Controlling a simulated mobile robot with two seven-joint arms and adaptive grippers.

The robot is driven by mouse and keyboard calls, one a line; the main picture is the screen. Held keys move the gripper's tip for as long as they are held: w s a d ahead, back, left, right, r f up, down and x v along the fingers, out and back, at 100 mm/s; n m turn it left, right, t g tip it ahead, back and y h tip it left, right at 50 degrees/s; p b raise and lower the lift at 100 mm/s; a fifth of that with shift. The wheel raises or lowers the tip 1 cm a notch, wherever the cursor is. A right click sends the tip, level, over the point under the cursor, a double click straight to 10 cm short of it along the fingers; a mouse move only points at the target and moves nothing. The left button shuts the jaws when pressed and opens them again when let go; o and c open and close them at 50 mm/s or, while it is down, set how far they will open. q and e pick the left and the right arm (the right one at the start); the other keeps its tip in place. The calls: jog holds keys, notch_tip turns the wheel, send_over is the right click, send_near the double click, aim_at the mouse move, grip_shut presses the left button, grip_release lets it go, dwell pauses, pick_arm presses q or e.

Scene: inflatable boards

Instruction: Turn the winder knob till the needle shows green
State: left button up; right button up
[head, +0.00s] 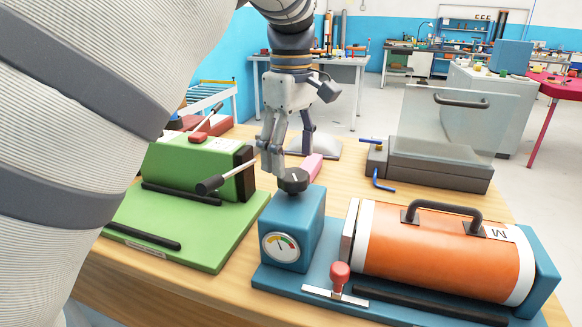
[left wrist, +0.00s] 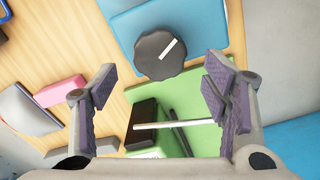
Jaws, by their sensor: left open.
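The black winder knob (head: 293,180) sits on top of a blue box (head: 308,228) at the middle of the table. In the left wrist view the scalloped knob (left wrist: 159,55) shows a white pointer line. The dial (head: 280,247) on the box's front has coloured bands and a dark needle; which band the needle points at is too small to tell surely. My left gripper (head: 288,150) is above the knob with its fingers pointing down. In the wrist view its open fingers (left wrist: 152,92) stand wide apart and empty, with the knob ahead of them. My right gripper is not seen.
A green machine (head: 190,175) with a black-handled lever (head: 210,185) stands left of the box. An orange cylinder (head: 430,250) with a red-knobbed lever (head: 339,275) is at right.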

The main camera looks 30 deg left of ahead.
aim_at(294, 173)
pick_arm(q)
jog(key=shift+f, duration=1.7)
jog(key=shift+c, duration=0.4)
jog(key=c, duration=1.1)
jog(key=shift+m, duration=0.3)
jog(key=m, duration=0.6)
jog(key=shift+w+m, duration=0.15)
jog(key=shift+m, duration=0.15)
jog(key=m, duration=0.4)
jog(key=shift+d, duration=0.1)
jog(key=shift+d+m, duration=0.1)
jog(key=shift+m, duration=1.6)
